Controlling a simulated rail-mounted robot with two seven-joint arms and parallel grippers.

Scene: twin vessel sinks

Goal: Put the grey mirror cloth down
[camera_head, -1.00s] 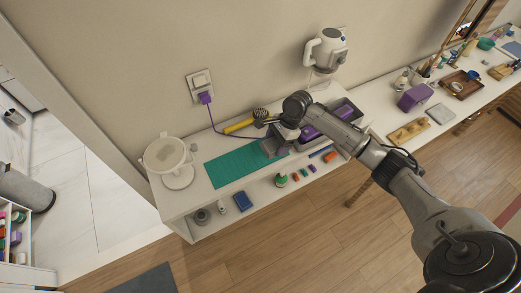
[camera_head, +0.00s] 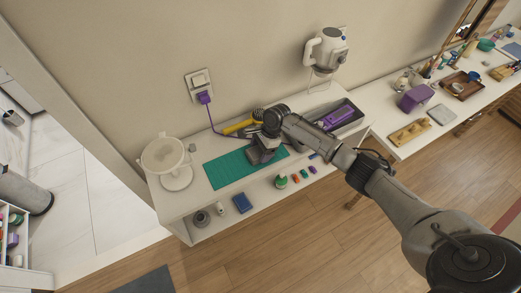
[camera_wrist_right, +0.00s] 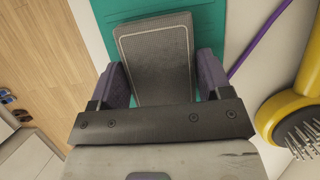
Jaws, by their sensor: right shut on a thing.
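The grey mirror cloth (camera_wrist_right: 155,55) is a folded pad with a pale stitched border. It sits between the fingers of my right gripper (camera_wrist_right: 163,78), which is shut on it. In the head view my right gripper (camera_head: 262,153) is over the right part of the green mat (camera_head: 226,170), and the arm hides much of what lies below. In the wrist view the cloth is over the green mat; I cannot tell whether it touches it. My left gripper is not in view.
A yellow brush (camera_wrist_right: 295,120) and a purple cord (camera_wrist_right: 262,40) lie beside the gripper. A grey tray (camera_head: 352,121) holds a purple item (camera_head: 336,117). The mat's left part is clear.

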